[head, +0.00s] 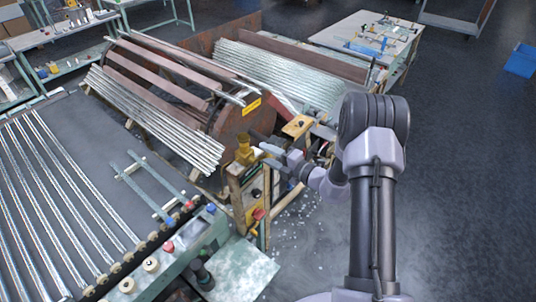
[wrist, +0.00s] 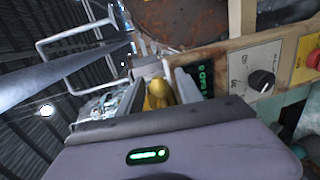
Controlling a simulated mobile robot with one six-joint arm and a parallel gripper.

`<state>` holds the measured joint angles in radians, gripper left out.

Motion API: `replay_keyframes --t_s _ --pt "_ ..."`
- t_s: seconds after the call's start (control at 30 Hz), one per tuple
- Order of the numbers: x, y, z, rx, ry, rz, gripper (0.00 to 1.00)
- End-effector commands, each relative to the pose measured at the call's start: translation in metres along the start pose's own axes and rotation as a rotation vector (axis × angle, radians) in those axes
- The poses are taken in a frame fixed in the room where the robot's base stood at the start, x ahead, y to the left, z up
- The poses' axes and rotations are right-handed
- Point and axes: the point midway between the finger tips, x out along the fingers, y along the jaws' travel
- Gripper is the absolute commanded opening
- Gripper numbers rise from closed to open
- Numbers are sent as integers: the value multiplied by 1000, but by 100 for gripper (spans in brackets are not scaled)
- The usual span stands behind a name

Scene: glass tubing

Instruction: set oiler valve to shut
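A yellow brass-coloured fitting (head: 244,150), which looks like the oiler with its valve, stands on top of the control post beside the drum. In the wrist view the brass part (wrist: 158,93) shows between my fingers, with a grey cylindrical piece above it. My gripper (head: 266,149) is just right of the fitting in the head view. In the wrist view my gripper (wrist: 160,88) has its two fingers apart, one on each side of the brass part. Whether either finger touches it I cannot tell. The valve's handle position is not clear.
The control post carries a panel with a black knob (wrist: 262,80) and a red button (wrist: 315,59) on yellow, close to my gripper's right in the wrist view. A rusty drum (head: 232,122) stands behind. Glass tubes (head: 160,118) lie on racks. Open floor (head: 465,190) is at right.

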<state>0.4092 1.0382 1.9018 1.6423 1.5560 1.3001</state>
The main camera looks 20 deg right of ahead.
Motion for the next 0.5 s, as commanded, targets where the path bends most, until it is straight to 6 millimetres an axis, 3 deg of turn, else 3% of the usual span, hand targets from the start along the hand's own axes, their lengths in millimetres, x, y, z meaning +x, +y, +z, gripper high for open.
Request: replay_keyframes --t_s 0.33,0.5 --pt "-3 0 0 -1 -1 0 44" --pt "-33 1 1 1 -4 1 44"
